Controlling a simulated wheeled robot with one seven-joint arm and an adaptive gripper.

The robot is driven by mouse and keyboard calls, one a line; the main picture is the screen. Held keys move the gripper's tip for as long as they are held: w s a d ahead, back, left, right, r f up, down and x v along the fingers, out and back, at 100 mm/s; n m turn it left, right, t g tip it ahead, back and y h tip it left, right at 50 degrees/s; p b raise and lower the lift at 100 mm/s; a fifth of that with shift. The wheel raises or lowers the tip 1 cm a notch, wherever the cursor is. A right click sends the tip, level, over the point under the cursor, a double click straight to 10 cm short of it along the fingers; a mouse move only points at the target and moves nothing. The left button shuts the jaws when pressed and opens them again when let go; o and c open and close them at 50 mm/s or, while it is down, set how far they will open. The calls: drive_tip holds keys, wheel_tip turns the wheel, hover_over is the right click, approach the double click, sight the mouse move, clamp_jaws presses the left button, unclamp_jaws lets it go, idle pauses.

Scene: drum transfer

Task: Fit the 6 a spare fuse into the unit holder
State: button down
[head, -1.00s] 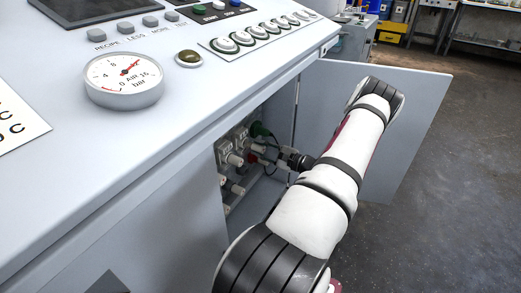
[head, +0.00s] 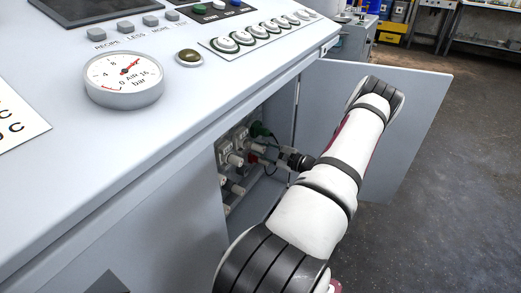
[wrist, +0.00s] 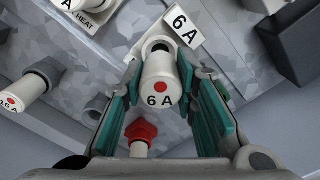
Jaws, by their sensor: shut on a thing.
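My gripper (wrist: 158,78) has its teal-padded fingers closed on a white cylindrical fuse (wrist: 157,98) marked "6 A" with a red dot. The fuse's far end points to a pale socket with a dark round opening (wrist: 158,45), beside a tilted "6 A" label (wrist: 182,29). I cannot tell whether the fuse touches this socket. In the head view, my gripper (head: 291,158) reaches into the open cabinet, in front of the fuse panel (head: 232,150). The fuse is too small to make out there. A unit holder cannot be told apart for certain.
A "16 A" fuse (wrist: 23,97) stands at left, and a "HEAT" label (wrist: 95,20) is at upper left. A dark block (wrist: 292,42) is at right. The cabinet door (head: 425,120) stands open beside my arm.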

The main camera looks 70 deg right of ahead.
sight(253, 146)
drive_tip(key=shift+w+d+b, duration=0.2)
drive_tip(key=shift+w+b, duration=0.1)
drive_tip(key=shift+w, duration=1.3)
idle(0.5)
drive_tip(key=c, duration=1.2)
unclamp_jaws()
drive_tip(key=s+a, duration=0.1)
drive_tip(key=s, duration=1)
drive_tip(key=shift+s+a, duration=0.15)
drive_tip(key=shift+s, duration=0.25)
drive_tip(key=shift+s, duration=0.1)
